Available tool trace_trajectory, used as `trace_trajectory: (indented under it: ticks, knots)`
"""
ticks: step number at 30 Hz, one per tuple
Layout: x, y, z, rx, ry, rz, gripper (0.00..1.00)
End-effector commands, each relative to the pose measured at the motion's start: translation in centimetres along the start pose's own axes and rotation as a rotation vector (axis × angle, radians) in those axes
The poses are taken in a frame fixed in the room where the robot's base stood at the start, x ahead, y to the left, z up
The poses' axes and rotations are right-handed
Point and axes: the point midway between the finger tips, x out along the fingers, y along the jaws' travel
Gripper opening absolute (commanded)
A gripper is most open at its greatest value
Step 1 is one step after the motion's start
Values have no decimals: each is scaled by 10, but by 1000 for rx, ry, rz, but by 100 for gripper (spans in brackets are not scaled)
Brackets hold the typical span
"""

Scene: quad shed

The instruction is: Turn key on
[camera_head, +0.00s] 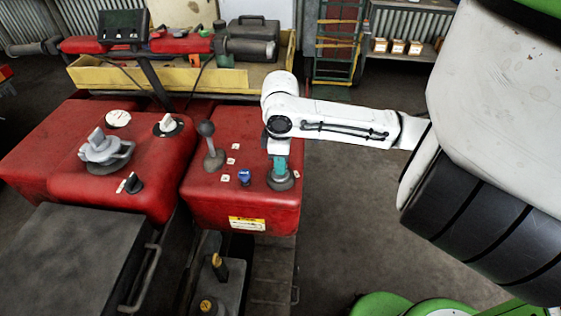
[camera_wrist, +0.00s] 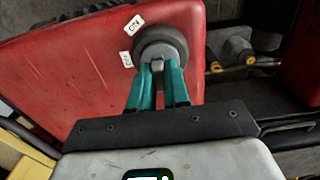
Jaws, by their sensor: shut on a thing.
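My gripper (camera_head: 280,165) reaches down to a round dark key switch (camera_head: 281,181) on the right end of the red panel (camera_head: 215,206). In the wrist view, my gripper's teal fingers (camera_wrist: 158,74) are shut on a small grey key (camera_wrist: 157,66). The key stands at the round switch collar (camera_wrist: 162,42). Two white labels show beside the collar; the upper one (camera_wrist: 133,25) appears to read ON. The key is hidden by the fingers in the head view, and its exact turn angle is hard to tell.
A lever with a round knob (camera_head: 206,128) and a blue knob (camera_head: 244,175) stand left of my gripper on the red panel. A grey cap (camera_head: 105,152) and other dials sit on the red body further left. Open floor lies to the right.

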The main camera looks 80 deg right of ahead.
Motion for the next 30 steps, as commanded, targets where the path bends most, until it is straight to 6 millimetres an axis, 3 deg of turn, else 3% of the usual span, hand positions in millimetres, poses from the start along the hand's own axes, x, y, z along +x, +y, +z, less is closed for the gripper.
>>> trace_trajectory:
  ticks: [18,30]
  knots:
    - [-1,0,0,389,1,-2,0]
    - [1,0,0,421,-2,-2,0]
